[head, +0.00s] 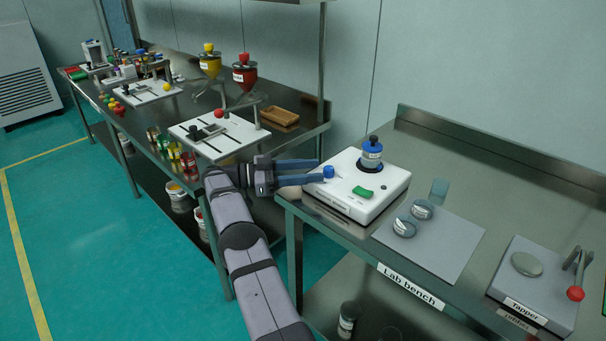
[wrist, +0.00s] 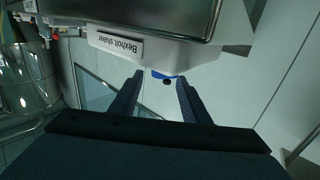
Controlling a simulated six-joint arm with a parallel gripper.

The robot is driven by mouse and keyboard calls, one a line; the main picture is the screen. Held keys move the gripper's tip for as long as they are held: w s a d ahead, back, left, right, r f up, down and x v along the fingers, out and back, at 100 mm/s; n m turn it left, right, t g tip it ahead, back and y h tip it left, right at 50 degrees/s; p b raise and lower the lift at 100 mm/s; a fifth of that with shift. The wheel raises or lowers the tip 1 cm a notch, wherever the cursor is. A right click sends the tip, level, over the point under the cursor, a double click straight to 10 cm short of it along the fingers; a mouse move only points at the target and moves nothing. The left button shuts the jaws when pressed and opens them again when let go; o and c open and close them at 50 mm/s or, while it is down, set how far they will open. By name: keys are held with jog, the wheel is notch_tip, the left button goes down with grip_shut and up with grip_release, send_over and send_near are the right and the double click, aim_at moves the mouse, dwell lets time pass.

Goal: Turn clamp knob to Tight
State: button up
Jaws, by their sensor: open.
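The white sieve shaker (head: 345,205) sits on the lab bench's left end. A blue knob (head: 328,171) shows at its left side. A sieve stack (head: 371,161) with a blue band and a black knob (head: 373,140) on top stands on it. I cannot read any Tight mark or tell which knob is the clamp knob. My gripper (head: 318,170) is open and empty, its fingers pointing right at the shaker's left side. In the wrist view, a blue part with a dark tip (wrist: 166,79) shows between the fingertips (wrist: 159,77); contact is unclear.
A green switch (head: 363,191) is on the shaker's top. Two round metal-rimmed dishes (head: 404,227) lie on a grey mat (head: 440,252) to the right. A tapper (head: 530,285) with a red-ended lever stands farther right. Another crowded bench (head: 300,137) is behind my arm.

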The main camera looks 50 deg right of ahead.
jog(key=shift+v, duration=0.95)
